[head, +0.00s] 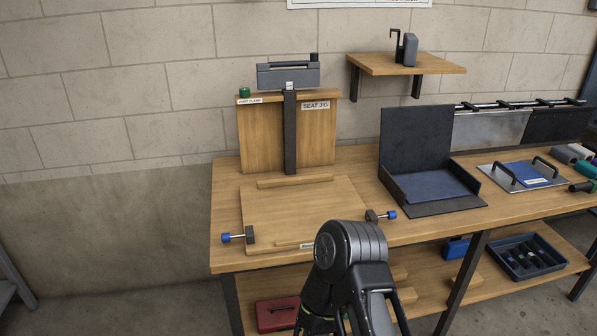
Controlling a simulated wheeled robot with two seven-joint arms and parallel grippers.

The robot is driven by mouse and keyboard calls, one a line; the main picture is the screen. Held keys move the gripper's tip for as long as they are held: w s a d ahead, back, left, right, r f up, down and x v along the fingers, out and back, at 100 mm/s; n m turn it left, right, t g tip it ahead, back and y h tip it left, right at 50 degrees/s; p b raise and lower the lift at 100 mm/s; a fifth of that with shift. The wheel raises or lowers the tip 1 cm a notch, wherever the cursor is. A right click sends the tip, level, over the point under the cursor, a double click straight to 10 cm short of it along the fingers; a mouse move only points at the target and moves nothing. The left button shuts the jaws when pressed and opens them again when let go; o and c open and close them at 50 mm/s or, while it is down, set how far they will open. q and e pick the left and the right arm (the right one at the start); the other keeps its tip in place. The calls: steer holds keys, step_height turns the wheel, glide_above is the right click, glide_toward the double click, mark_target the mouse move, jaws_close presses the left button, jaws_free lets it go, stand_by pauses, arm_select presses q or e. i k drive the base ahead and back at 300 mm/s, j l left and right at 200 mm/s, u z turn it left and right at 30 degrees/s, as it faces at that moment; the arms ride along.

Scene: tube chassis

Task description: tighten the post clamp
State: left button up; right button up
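A wooden seat jig panel (258,138) stands at the back of the bench, with a dark upright post (290,140) in front of it. A grey block (288,75) with a black knob (314,57) sits at the top of the post. A small label reading "POST CLAMP" (250,100) is on the panel's upper left, just below a green knob (244,92). How tight the clamp is cannot be seen. A black and grey arm of mine rises at the bottom centre; no fingertips of either gripper show.
A dark open case (432,185) stands to the right. A wall shelf (405,64) juts out above right. The bench between jig and case is mostly clear.

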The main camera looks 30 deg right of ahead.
mark_target(244, 92)
steer(key=i+j, duration=0.55)
steer(key=j, duration=0.15)
steer(key=z, duration=2.45)
